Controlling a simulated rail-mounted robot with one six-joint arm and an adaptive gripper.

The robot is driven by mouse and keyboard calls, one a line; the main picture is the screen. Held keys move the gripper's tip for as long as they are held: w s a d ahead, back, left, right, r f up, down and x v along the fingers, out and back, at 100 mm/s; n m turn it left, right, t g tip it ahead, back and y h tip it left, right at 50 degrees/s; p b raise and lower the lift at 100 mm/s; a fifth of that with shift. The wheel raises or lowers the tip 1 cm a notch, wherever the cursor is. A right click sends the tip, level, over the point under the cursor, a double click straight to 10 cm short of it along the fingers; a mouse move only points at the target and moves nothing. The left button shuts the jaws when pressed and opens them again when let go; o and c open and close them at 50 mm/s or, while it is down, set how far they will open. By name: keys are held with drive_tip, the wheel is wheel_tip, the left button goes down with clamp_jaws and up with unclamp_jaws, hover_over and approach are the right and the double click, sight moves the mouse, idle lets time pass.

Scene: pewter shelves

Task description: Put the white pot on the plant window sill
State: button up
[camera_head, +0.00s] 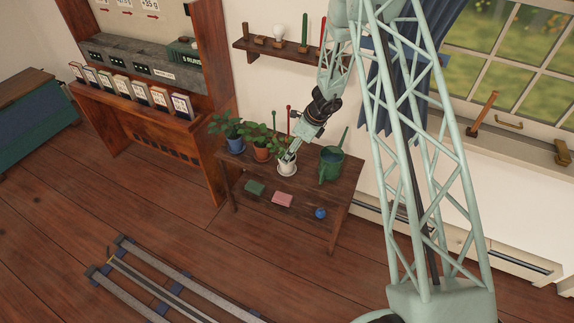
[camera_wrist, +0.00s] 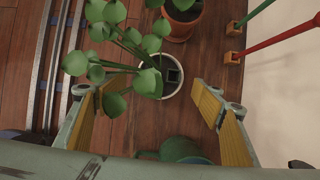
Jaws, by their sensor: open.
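The white pot (camera_head: 287,169) holds a leafy green plant and stands upright on the top of the wooden plant table. In the wrist view its white rim (camera_wrist: 181,83) and dark inside show from above, partly covered by leaves. My gripper (camera_head: 290,153) points down just above the pot. In the wrist view my gripper (camera_wrist: 160,88) is open, its yellow-padded fingers spread on either side of the rim with gaps. I cannot tell whether the fingertips are below the rim. A window sill (camera_head: 516,133) runs under the window at the right.
A blue pot (camera_head: 235,145) and a terracotta pot (camera_head: 261,154) with plants stand left of the white pot. A green watering can (camera_head: 331,165) stands close on its right. A small wall shelf (camera_head: 268,46) hangs above. Tools and a metal handle lie along the sill.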

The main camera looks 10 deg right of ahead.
sight(289, 170)
drive_tip(key=shift+f, duration=0.1)
idle(0.3)
drive_tip(key=shift+b+x, duration=0.55)
drive_tip(key=shift+x, duration=2.05)
drive_tip(key=shift+w, duration=0.1)
drive_tip(key=c, duration=1.4)
drive_tip(key=shift+o, duration=0.2)
drive_tip(key=shift+r, duration=0.2)
